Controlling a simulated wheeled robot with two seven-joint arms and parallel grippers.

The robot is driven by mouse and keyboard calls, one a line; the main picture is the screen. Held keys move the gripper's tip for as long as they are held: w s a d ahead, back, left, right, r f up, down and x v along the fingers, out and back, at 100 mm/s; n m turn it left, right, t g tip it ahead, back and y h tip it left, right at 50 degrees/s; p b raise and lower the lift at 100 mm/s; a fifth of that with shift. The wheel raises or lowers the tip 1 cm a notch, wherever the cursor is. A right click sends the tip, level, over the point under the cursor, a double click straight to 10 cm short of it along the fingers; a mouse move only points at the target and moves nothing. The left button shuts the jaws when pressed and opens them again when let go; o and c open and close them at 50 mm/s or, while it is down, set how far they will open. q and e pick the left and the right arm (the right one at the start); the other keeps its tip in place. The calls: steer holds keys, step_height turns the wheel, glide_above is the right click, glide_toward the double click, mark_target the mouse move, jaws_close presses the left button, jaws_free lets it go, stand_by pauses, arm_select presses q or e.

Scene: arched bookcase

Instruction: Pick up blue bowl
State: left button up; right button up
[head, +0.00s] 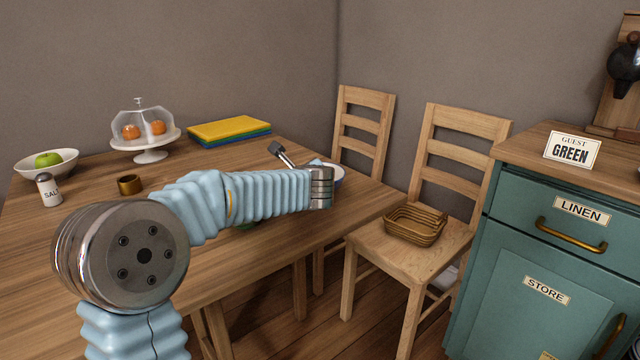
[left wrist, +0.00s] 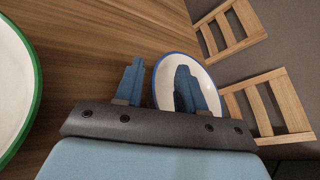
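The blue bowl, white inside with a blue rim, shows in the left wrist view (left wrist: 212,84). In the head view only part of it (head: 334,176) shows behind my left wrist, near the table's far right edge. My left gripper (left wrist: 160,65) is open, its two fingers apart. In the left wrist view one finger overlaps the bowl's inside and the other is beyond its left rim. I cannot tell whether either finger touches the bowl. In the head view, a dark fingertip shows left of the bowl. My right gripper is not in view.
A green-rimmed white dish (left wrist: 12,85) lies left in the wrist view. The wooden table (head: 85,180) also holds a fruit bowl (head: 30,168), salt shaker (head: 48,190), brass ring (head: 130,185), domed cake stand (head: 148,140) and stacked boards (head: 230,129). Chairs (head: 385,255) stand close to its right.

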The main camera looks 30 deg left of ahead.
arm_select(q)
jaws_close()
stand_by(0.3)
